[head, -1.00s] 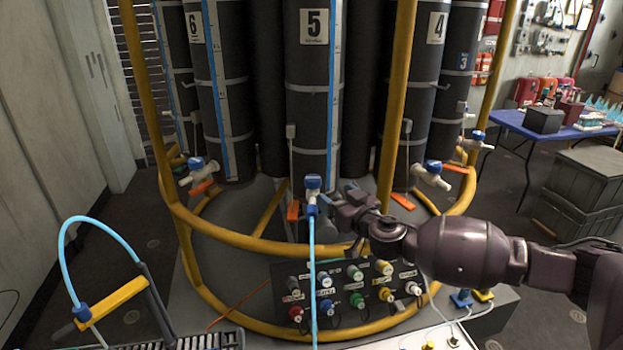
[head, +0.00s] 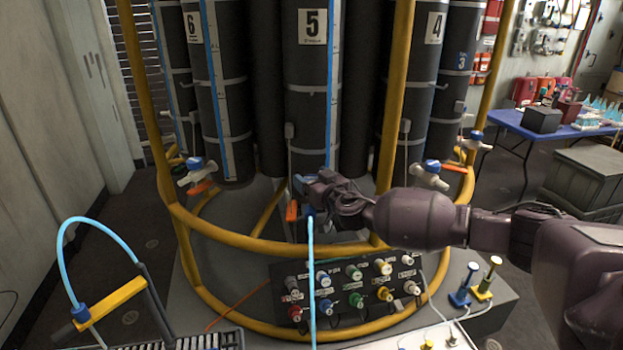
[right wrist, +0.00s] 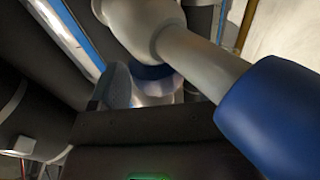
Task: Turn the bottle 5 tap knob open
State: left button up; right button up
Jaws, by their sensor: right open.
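Bottle 5 (head: 312,100) is a tall black cylinder with a "5" label, upright in the middle of the head view. My right gripper (head: 302,185) is at its tap, below the bottle, and hides the knob and most of the tap there. A light blue hose (head: 311,265) hangs down from the tap. In the right wrist view the white tap body (right wrist: 195,58) and a blue hose fitting (right wrist: 272,105) are very close. A blue and white round part (right wrist: 155,76), perhaps the knob, is beside a grey fingertip. The right gripper is open; contact cannot be told.
A yellow tube frame (head: 240,243) rings the bottles, with an upright bar (head: 395,120) right of bottle 5. A black connector panel (head: 345,300) is below. Bottle 4's tap (head: 428,174) is to the right.

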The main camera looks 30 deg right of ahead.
pick_arm(q)
jog(key=shift+w+r, duration=0.1)
jog(key=shift+w, duration=0.15)
pick_arm(e)
jog(key=shift+w, duration=0.2)
jog(key=shift+c, duration=0.3)
